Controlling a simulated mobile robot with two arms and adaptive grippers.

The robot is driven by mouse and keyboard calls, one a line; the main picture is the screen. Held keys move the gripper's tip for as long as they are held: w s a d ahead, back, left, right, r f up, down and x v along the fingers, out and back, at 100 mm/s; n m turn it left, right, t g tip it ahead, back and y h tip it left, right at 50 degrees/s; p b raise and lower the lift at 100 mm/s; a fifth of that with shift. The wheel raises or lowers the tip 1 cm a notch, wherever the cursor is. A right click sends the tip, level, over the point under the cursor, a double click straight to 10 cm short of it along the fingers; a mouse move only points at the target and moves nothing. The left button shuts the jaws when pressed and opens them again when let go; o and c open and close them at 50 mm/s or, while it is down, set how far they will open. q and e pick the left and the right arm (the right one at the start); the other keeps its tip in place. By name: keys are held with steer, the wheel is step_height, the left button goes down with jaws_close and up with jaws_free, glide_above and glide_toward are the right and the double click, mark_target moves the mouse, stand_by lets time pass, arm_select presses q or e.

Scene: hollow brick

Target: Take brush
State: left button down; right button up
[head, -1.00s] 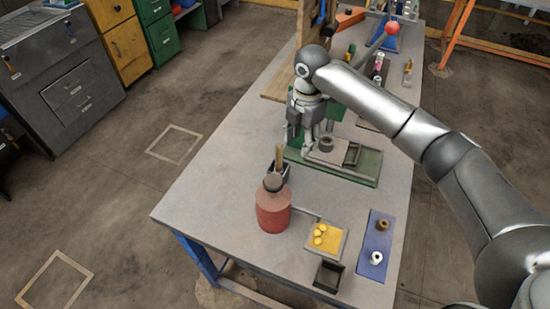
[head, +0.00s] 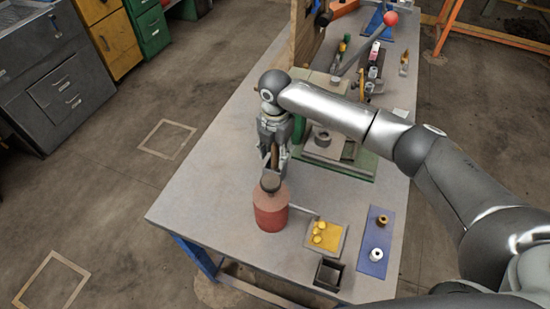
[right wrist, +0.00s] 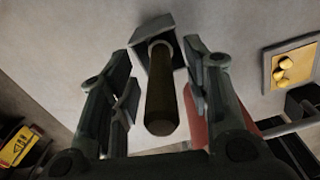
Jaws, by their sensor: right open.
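The brush shows as a brown handle (head: 274,158) standing just behind the red bottle, in the head view. In the right wrist view its dark handle (right wrist: 161,100) points up toward the camera from a small dark holder (right wrist: 152,30). The brush head is hidden in the holder. My right gripper (head: 275,163) is above the holder, with its fingers open. In the right wrist view the fingers stand on either side of the handle, and visible gaps remain. My left gripper is in neither view.
The red bottle (head: 271,210) with a dark cap stands close in front of the gripper. A yellow-lined tray (head: 327,237), a black bin (head: 328,272) and a blue mat (head: 376,238) lie to its right. A green-based press (head: 345,165) stands behind. The table's left side is clear.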

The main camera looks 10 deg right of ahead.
steer(key=shift+s+f, duration=0.1)
steer(key=shift+f, duration=0.9)
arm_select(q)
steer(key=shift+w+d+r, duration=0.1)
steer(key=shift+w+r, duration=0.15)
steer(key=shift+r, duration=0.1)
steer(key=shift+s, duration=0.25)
arm_select(e)
jaws_close()
